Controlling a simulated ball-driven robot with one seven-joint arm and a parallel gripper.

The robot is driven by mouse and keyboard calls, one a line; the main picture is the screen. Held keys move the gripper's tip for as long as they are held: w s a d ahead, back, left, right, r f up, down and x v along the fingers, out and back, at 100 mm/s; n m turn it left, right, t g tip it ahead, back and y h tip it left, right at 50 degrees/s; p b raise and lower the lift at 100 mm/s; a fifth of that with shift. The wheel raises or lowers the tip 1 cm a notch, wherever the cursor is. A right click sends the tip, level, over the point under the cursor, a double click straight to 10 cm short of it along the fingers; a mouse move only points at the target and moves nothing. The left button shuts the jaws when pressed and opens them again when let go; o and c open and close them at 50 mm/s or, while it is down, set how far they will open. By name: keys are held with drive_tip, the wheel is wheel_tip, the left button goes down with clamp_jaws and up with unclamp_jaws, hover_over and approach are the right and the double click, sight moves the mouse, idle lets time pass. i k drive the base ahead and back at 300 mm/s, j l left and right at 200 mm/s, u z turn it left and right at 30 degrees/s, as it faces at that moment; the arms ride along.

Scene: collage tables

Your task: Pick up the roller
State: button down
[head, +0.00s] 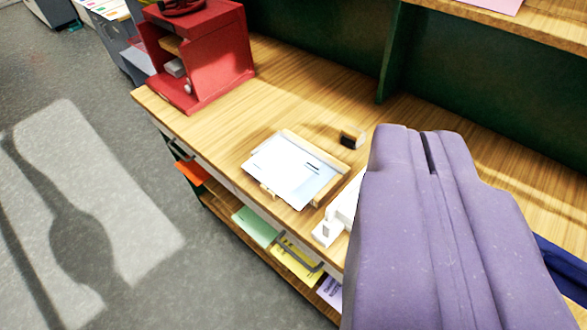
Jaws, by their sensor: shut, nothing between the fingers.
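My gripper (424,142) is the large purple form at the right, its two fingers pressed together with only a narrow slit between them. It is empty and hides part of the wooden worktop behind it. I cannot make out a roller with certainty. A small dark block with a pale side (352,137) lies on the worktop just left of my fingertips, apart from them; I cannot tell what it is. A dark blue object (562,266) shows partly behind my gripper at the right edge; its shape is mostly hidden.
The wooden worktop (290,85) has a wooden tray (326,188) with white papers, and a white device (328,229) partly hidden by my gripper. A red open-fronted box (222,55) stands at the far left. Papers lie on the shelf below.

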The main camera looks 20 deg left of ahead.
sight(357, 135)
drive_tip(key=i+j+z, duration=0.1)
drive_tip(key=i+j, duration=0.45)
drive_tip(key=i, duration=0.2)
drive_tip(key=i+j+z, duration=0.15)
drive_tip(key=i+j, duration=0.4)
drive_tip(key=i, duration=0.2)
